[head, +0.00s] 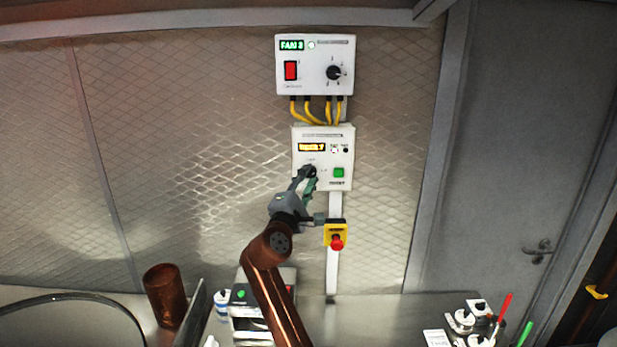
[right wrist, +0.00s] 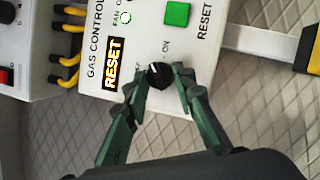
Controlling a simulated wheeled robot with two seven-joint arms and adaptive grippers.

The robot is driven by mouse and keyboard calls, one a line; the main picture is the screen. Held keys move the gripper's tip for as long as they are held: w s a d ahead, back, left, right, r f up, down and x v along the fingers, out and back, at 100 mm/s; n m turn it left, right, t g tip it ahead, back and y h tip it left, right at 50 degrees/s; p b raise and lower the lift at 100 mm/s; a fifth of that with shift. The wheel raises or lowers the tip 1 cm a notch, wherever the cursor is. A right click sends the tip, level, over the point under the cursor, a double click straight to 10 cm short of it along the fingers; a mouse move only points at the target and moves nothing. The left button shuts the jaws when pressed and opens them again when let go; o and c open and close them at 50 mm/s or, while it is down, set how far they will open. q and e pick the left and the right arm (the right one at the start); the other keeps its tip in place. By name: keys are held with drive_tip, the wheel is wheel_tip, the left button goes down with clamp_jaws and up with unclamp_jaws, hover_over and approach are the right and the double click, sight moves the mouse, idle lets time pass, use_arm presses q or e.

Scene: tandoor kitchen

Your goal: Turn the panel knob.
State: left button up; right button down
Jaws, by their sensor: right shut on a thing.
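The gas control panel (head: 344,158) is a white box on the wall with a lit amber display, a green reset button (head: 339,173) and a black knob. In the right wrist view the display reads RESET, and the knob (right wrist: 159,76) with a white pointer line sits between the fingertips near the ON mark. My right gripper (head: 310,172) reaches up from below and is shut on this knob, hiding most of it in the head view. My left gripper is not in view.
Above is a white fan panel (head: 314,50) with a red switch and another black knob (head: 334,73); yellow cables (head: 318,112) run beneath it. A red emergency button (head: 337,242) on a yellow box is close beside my right wrist. A counter with a copper cup (head: 164,294) lies below.

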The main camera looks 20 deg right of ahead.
drive_tip(key=shift+a+r+m+g+y+p, duration=0.1)
drive_tip(key=shift+m+g+p, duration=0.5)
drive_tip(key=shift+m, duration=0.65)
drive_tip(key=shift+d+r+m+g+y+p, duration=0.1)
drive_tip(key=shift+m+g+p, duration=0.25)
drive_tip(key=shift+m+p, duration=0.7)
drive_tip(key=shift+a+r+m+g+y+p, duration=0.1)
drive_tip(key=shift+m+g+p, duration=0.35)
drive_tip(key=shift+m, duration=1.05)
drive_tip(key=shift+f, duration=0.1)
drive_tip(key=c, duration=1.6)
unclamp_jaws()
